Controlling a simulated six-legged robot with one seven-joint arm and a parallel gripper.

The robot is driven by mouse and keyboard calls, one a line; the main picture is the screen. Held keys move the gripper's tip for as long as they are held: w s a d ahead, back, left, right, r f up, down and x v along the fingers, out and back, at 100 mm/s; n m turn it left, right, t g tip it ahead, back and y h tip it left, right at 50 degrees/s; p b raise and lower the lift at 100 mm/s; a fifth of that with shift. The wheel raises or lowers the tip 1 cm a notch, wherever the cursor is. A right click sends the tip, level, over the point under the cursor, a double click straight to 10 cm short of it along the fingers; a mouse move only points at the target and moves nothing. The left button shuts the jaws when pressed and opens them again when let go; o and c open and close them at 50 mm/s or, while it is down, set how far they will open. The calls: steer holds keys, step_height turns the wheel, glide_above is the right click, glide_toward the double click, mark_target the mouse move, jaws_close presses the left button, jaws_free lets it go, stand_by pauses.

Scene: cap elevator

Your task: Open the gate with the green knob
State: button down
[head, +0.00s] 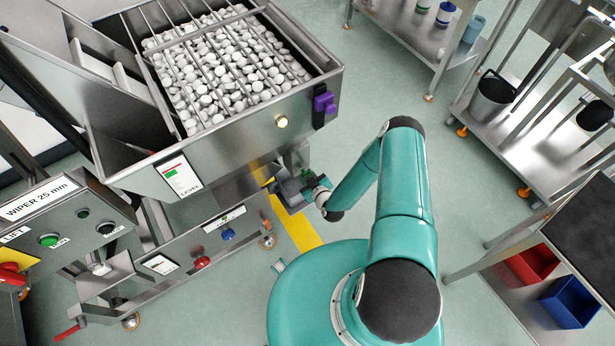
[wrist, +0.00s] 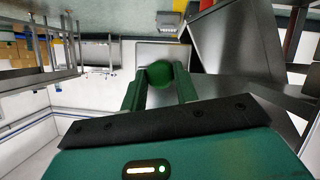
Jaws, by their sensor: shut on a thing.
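The green knob (wrist: 160,73) is round and sits between the two green fingers of my gripper (wrist: 160,84) in the wrist view. The fingers are shut on it from both sides. A grey metal panel (wrist: 165,50) shows behind the knob; I cannot tell whether it is the gate. In the head view my gripper (head: 300,188) is low beside the right end of the steel hopper machine (head: 245,138). The knob cannot be made out clearly there.
The hopper (head: 215,65) is full of white caps. A purple part (head: 324,103) is on its corner. Blue (head: 228,234) and red (head: 201,262) knobs sit on the lower frame. A steel cart (head: 535,125) stands right; floor between is clear.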

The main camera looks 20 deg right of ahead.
steer(key=s+d, duration=0.2)
steer(key=s, duration=0.3)
steer(key=shift+s, duration=0.35)
steer(key=c, duration=1.1)
jaws_free()
steer(key=shift+o, duration=0.2)
steer(key=v, duration=1.3)
steer(key=shift+s+r, duration=0.15)
steer(key=shift+s, duration=0.2)
